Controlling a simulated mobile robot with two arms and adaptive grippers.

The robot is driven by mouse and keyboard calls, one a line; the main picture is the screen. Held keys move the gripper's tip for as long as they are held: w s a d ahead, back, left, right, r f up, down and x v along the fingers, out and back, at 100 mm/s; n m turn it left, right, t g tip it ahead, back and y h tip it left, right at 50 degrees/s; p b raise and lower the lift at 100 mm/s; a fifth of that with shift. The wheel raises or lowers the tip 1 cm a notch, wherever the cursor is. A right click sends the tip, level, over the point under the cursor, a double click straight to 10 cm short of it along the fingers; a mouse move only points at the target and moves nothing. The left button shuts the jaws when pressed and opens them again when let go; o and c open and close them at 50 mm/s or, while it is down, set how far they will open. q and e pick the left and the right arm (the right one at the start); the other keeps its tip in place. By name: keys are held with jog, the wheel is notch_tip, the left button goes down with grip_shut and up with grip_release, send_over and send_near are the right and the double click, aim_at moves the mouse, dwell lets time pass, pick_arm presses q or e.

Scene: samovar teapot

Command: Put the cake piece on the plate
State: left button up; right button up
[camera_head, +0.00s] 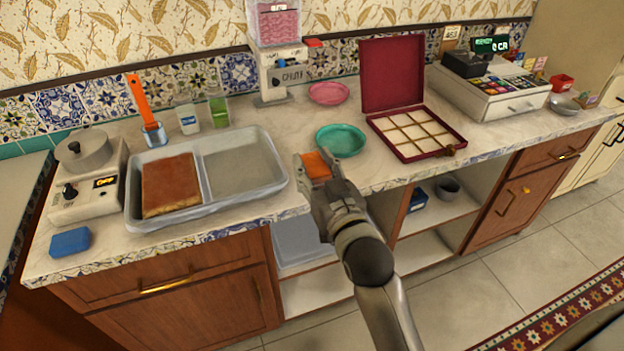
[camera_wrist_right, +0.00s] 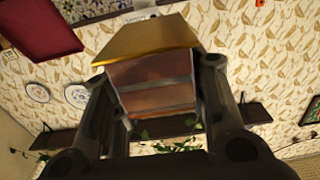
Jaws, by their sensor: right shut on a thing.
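The cake piece (camera_head: 317,166) is a small orange-brown block held between the fingers of my right gripper (camera_head: 318,172). In the right wrist view the cake piece (camera_wrist_right: 152,80) shows brown layers and a golden face, with a dark finger on each side. My right gripper is shut on it, near the counter's front edge. A teal plate (camera_head: 341,139) lies just behind and to the right of the cake piece, empty. A pink plate (camera_head: 328,93) lies farther back, also empty. My left gripper is not in view.
A grey two-part tray (camera_head: 246,170) on the left holds a large brown cake slab (camera_head: 170,186). An open dark red box (camera_head: 413,134) with a divided inside stands right of the teal plate. A dispenser (camera_head: 278,75) stands behind. A scale (camera_head: 88,185) and blue sponge (camera_head: 70,242) are at far left.

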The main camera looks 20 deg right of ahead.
jog(key=w+d+f, duration=0.1)
jog(key=w+f, duration=0.1)
jog(key=w, duration=0.2)
jog(key=w+d+f, duration=0.1)
jog(key=w+f, duration=0.2)
jog(key=w, duration=0.1)
jog(key=w+d+f, duration=0.2)
jog(key=w+f, duration=0.1)
jog(key=w, duration=0.1)
jog(key=shift+d+f, duration=0.1)
jog(key=shift+f, duration=0.1)
jog(key=shift+w+d+f, duration=0.15)
jog(key=shift+w+f, duration=0.25)
jog(key=shift+f, duration=0.1)
jog(key=shift+w+f+p, duration=0.25)
jog(key=shift+f+p, duration=0.2)
jog(key=shift+f, duration=0.75)
jog(key=shift+d+f+p, duration=0.1)
jog(key=shift+f+p, duration=0.1)
jog(key=shift+p, duration=0.1)
jog(key=shift+f, duration=0.2)
